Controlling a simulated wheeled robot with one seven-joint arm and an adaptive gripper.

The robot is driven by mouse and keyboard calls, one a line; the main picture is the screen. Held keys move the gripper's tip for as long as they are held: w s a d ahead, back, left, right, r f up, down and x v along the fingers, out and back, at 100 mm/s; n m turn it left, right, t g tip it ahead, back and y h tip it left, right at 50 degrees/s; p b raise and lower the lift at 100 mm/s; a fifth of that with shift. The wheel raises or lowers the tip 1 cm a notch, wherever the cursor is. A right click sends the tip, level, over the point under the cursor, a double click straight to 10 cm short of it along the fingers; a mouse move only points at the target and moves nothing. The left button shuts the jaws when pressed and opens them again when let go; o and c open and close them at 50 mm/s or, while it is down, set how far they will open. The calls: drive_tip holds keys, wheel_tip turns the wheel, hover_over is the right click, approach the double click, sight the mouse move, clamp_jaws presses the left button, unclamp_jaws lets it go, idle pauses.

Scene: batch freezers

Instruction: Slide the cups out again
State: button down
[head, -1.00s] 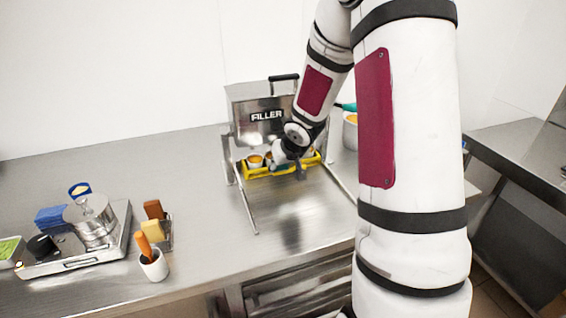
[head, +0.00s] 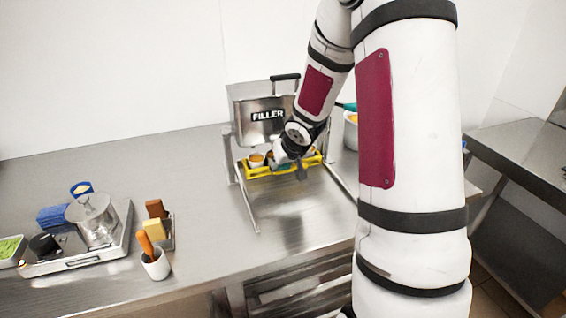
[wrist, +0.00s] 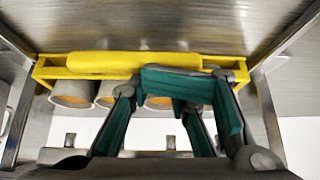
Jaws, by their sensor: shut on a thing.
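A yellow carrier (head: 258,173) holds a row of cups with orange contents under the front of the steel filler (head: 267,116). One cup (head: 256,159) shows at its left end; others are partly hidden by my arm. In the wrist view the carrier's yellow bar (wrist: 110,64) runs across the top, with cups (wrist: 73,95) behind it. My gripper (head: 292,165) is at the middle-right of the carrier. In the wrist view my gripper (wrist: 187,76) has its teal-padded fingers shut on the carrier's bar; the exact contact is partly hidden.
Two metal rails (head: 246,203) run forward from the filler along the counter, with bare steel between them. An orange-filled container (head: 351,132) stands right of the filler. A tray with a lidded pot (head: 91,218) and a white cup (head: 156,265) stand at left.

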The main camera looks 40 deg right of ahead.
sight(292, 169)
drive_tip(key=shift+s+d+f+m+h, duration=0.15)
drive_tip(key=shift+d, duration=0.4)
drive_tip(key=shift+s+d+f+m+h, duration=0.1)
drive_tip(key=shift+s+d+m+h, duration=0.05)
drive_tip(key=shift+d, duration=0.35)
drive_tip(key=shift+s+a+f, duration=0.1)
drive_tip(key=shift+s+f, duration=0.05)
drive_tip(key=shift+s, duration=0.3)
drive_tip(key=shift+s+a+f, duration=0.1)
drive_tip(key=shift+s, duration=0.3)
drive_tip(key=shift+s+a+r+b, duration=0.1)
drive_tip(key=shift+s+a+b, duration=0.1)
drive_tip(key=shift+s+a, duration=0.35)
drive_tip(key=shift+s+a+r+b, duration=0.1)
drive_tip(key=shift+s+a+b, duration=0.1)
drive_tip(key=shift+s, duration=0.55)
drive_tip(key=shift+s+a, duration=0.3)
drive_tip(key=shift+s, duration=0.6)
drive_tip(key=shift+s+a, duration=0.3)
drive_tip(key=shift+s, duration=0.6)
drive_tip(key=shift+s+a, duration=0.3)
drive_tip(key=shift+s, duration=0.6)
drive_tip(key=shift+s+a+p, duration=0.2)
drive_tip(key=shift+s+p, duration=0.05)
drive_tip(key=shift+p, duration=0.15)
drive_tip(key=shift+s+a+p, duration=0.15)
drive_tip(key=shift+s+p, duration=0.15)
drive_tip(key=shift+p, duration=0.2)
